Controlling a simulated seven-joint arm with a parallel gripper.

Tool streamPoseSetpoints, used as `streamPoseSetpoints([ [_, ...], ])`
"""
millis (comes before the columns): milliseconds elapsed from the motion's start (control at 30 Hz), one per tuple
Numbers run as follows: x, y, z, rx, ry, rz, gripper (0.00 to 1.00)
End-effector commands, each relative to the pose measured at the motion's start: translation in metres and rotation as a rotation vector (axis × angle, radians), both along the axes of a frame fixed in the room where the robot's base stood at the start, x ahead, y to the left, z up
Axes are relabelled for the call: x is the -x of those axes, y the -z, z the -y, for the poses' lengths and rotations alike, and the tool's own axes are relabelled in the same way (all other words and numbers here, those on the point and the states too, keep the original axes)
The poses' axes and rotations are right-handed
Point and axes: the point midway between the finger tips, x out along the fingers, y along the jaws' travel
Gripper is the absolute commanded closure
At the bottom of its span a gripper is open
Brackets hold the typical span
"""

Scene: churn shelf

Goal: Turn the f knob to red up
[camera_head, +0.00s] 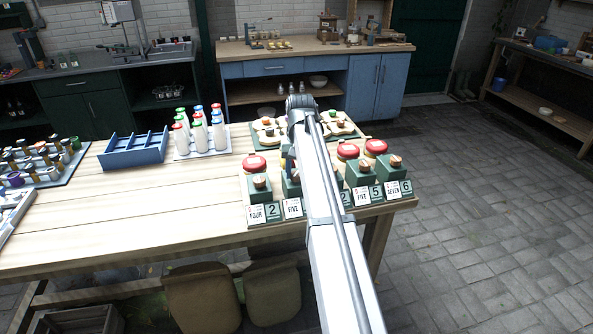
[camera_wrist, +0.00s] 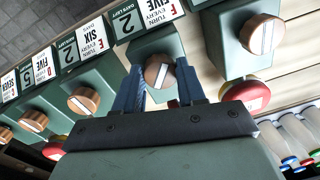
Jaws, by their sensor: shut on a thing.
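In the wrist view a row of green blocks bears round wooden knobs with white lines, above cards with a word and a number. My gripper (camera_wrist: 159,68), with blue fingers, is closed around one wooden knob (camera_wrist: 158,70); its card (camera_wrist: 158,10) reads FIVE beside a 2. The knob's white line runs roughly lengthwise between the fingers, slightly tilted. I cannot read an f mark on any knob.
Neighbouring knobs stand close on both sides, one to the right (camera_wrist: 262,33) and one to the left (camera_wrist: 83,101).

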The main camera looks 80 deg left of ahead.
Motion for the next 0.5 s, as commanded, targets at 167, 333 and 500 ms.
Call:
streamPoseSetpoints([
  [167, 0.0000, -0.0003, -0.0007, 0.000, -0.167, -0.002, 0.91],
  [333, -0.0001, -0.0004, -0.0011, 0.000, -0.322, -0.001, 0.91],
  [500, -0.0003, -0.0004, -0.0013, -0.001, -0.458, -0.001, 0.91],
])
